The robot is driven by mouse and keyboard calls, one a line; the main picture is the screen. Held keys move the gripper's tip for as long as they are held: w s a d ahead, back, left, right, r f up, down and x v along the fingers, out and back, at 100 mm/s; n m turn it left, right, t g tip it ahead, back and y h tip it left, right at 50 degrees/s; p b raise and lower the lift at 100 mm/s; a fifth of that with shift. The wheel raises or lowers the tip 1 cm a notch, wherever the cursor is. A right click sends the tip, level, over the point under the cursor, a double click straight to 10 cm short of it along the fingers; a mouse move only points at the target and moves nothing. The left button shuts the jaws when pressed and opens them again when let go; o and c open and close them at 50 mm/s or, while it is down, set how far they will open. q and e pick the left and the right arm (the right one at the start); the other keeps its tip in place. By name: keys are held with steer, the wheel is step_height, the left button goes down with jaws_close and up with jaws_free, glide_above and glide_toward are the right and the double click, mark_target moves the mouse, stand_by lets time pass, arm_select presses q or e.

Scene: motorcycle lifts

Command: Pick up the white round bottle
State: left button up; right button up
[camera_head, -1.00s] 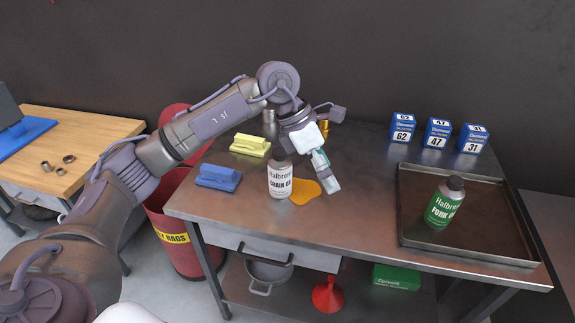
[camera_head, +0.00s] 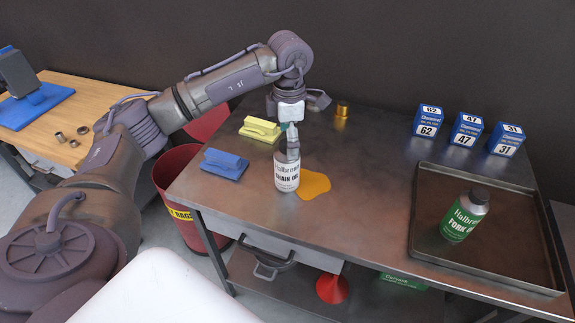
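The white round bottle (camera_head: 287,177), labelled chain oil, stands upright on the metal workbench near its front edge. It is beside an orange-yellow puddle. My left gripper (camera_head: 291,136) points down at the bottle's top, its fingers overlapping the neck area in the picture. I cannot tell whether the fingers are around the neck, touching it or just behind it, nor how far apart they are. My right gripper is out of view.
A dark tray (camera_head: 498,249) holds a green-labelled bottle (camera_head: 465,214). Several blue boxes (camera_head: 467,132) stand behind it. The bench's middle is clear.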

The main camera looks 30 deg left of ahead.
mark_target(287, 166)
arm_select(q)
steer(key=shift+s+a+f+p, duration=0.1)
steer(key=shift+s+f+p, duration=0.05)
steer(key=shift+f+p, duration=0.3)
steer(key=shift+s+f+p, duration=0.15)
steer(key=shift+f+p, duration=0.05)
steer(key=shift+f, duration=0.35)
step_height(287, 166, down, 3)
steer(key=shift+w, duration=0.1)
steer(key=shift+c, duration=0.5)
steer(key=c, duration=1.5)
steer(key=shift+o, duration=0.2)
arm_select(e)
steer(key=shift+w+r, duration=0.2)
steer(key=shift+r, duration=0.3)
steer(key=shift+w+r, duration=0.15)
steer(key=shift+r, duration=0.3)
arm_select(q)
steer(key=shift+r, duration=0.15)
